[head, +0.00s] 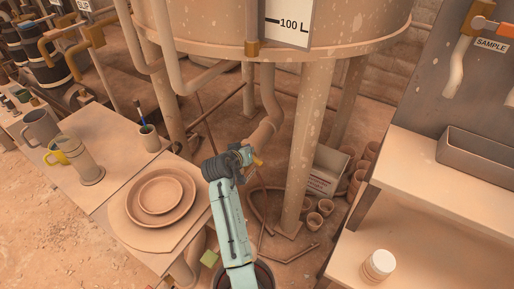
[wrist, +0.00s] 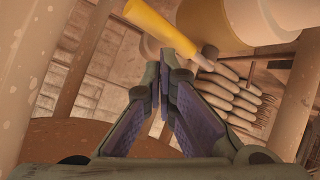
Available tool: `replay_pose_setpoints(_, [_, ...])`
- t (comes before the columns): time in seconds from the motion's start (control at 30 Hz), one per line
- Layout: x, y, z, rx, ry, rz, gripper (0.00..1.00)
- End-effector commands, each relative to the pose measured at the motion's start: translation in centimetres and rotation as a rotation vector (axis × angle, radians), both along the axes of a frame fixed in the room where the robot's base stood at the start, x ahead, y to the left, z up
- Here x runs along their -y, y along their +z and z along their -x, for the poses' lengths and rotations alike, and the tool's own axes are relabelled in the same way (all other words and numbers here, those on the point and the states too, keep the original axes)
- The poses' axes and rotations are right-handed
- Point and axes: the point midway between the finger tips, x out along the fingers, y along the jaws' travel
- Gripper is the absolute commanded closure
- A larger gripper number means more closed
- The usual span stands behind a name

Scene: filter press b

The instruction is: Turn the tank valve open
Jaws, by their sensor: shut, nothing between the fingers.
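The tank (head: 215,22) stands on several pale legs, with a "100 L" scale plate on its front. An outlet pipe (head: 268,92) drops from its underside and bends down to the left behind my gripper. A small yellow lever (head: 257,161) shows beside my gripper (head: 251,157) and looks like the valve handle. In the wrist view the yellow lever (wrist: 160,26) runs slantwise just beyond my fingertips (wrist: 163,72). My fingers are shut with nothing between them. I cannot tell whether a finger touches the lever. The valve body is mostly hidden by my gripper in the head view.
A bench (head: 100,178) with plates (head: 160,192), mugs and a brush cup stands at left. Shelves (head: 440,195) with a lidded jar (head: 378,265) and a grey trough are at right.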

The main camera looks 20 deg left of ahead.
Motion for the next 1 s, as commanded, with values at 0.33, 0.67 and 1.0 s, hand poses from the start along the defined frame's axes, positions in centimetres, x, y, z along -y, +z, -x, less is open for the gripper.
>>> replay_pose_setpoints(0.33, [0.5,6.1,-0.7,-0.134,-0.638,-0.363,1.00])
replay_pose_setpoints(0.67, [1.7,4.9,-1.7,-0.140,-0.731,-0.400,1.00])
replay_pose_setpoints(1.0, [4.1,-0.3,-5.9,-0.141,-0.729,-0.399,1.00])
